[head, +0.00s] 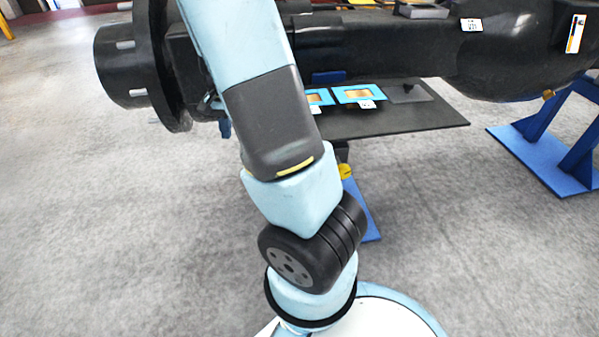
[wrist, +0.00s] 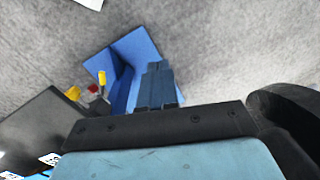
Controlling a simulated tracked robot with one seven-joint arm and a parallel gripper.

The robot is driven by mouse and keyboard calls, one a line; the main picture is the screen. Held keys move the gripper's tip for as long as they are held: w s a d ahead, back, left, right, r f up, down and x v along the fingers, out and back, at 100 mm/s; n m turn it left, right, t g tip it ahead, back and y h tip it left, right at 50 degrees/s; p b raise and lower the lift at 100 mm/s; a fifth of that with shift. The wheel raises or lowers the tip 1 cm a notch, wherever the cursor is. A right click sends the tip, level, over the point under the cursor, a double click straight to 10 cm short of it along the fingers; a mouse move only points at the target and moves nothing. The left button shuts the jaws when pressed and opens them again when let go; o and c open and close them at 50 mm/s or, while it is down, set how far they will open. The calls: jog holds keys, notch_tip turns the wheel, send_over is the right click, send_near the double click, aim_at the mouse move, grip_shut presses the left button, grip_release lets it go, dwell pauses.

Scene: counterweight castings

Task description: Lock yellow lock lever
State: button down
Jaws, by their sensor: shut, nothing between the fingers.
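A small upright yellow lever (wrist: 102,78) shows in the wrist view, beside a blue stand. It looks like the lock lever, but whether it is locked cannot be told. A second yellow piece (wrist: 73,93) sits just left of it, with a small red part between them. In the head view a yellow piece (head: 345,171) shows below the dark table, partly behind my arm. My gripper (wrist: 158,66) is shut and empty, to the right of the lever and apart from it in the picture. In the head view my gripper is hidden.
A large black casting (head: 390,45) spans the back above a dark table (head: 430,117) with blue-framed plates (head: 358,93). A blue stand (head: 545,145) is at the right; another blue stand (wrist: 135,58) shows in the wrist view. The grey floor is otherwise largely clear.

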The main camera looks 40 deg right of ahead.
jog(key=d+f+m+g+h, duration=0.3)
jog(key=d+f+h, duration=0.3)
jog(key=d+f, duration=1.2)
jog(key=shift+w+f+m+h, duration=0.3)
jog(key=shift+f+m, duration=0.2)
jog(key=shift+m, duration=0.4)
jog(key=shift+s, duration=0.1)
jog(key=s+x, duration=0.2)
jog(key=x, duration=1)
jog(key=shift+s+d, duration=0.15)
jog(key=shift+s, duration=0.3)
